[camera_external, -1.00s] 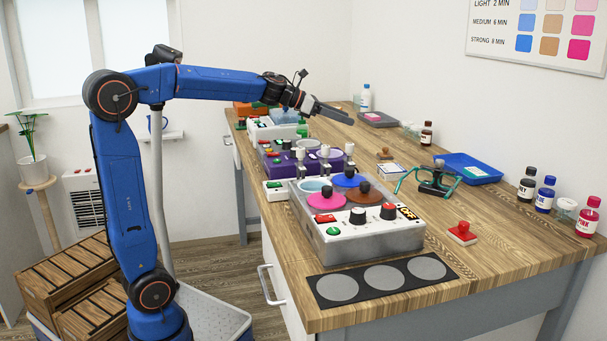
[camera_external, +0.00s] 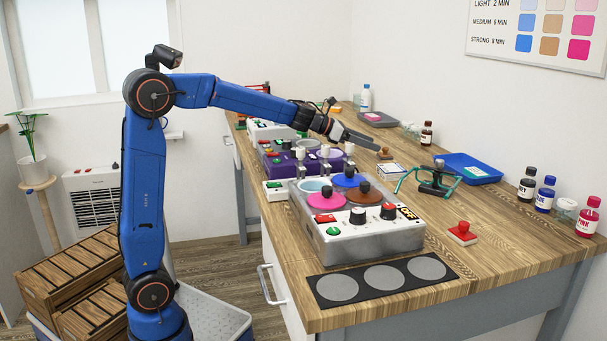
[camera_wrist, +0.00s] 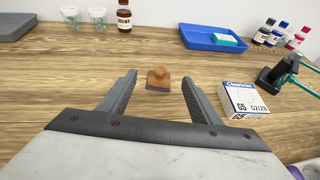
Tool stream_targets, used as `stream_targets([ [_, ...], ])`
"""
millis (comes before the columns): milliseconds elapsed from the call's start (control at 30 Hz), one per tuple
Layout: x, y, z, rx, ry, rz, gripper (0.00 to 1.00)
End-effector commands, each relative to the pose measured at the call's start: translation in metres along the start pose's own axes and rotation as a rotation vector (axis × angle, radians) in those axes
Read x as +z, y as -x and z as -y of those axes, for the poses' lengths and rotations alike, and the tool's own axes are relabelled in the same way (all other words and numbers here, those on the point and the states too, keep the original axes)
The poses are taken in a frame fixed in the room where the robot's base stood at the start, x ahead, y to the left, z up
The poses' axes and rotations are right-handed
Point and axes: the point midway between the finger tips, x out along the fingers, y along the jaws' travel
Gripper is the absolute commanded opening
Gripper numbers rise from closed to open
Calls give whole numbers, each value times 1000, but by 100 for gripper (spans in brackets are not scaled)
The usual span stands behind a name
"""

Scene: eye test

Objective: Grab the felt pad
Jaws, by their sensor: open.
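A small brown block with a round wooden knob and a thin dark grey base (camera_wrist: 158,80) stands upright on the wooden bench in the wrist view; it looks like the felt pad. It also shows in the external view (camera_external: 385,154), just beyond my fingertips. My gripper (camera_wrist: 159,77) is open and empty. In the wrist view the pad appears between the two fingertips, apart from both. In the external view my gripper (camera_external: 373,146) is above the bench, tilted down toward the pad. The exact gap between them is hard to judge.
Teal goggles on a dark stand (camera_external: 437,180) and a blue tray (camera_external: 466,165) are further right. A brown bottle (camera_wrist: 124,17) stands behind. The purple machine (camera_external: 300,159) is left of my gripper.

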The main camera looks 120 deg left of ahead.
Motion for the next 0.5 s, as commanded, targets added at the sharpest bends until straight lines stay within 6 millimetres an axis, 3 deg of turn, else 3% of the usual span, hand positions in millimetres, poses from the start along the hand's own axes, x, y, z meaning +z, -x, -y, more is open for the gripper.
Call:
stream_targets([
  [500, -3, -40, 1, -1, -1, -2, 58],
])
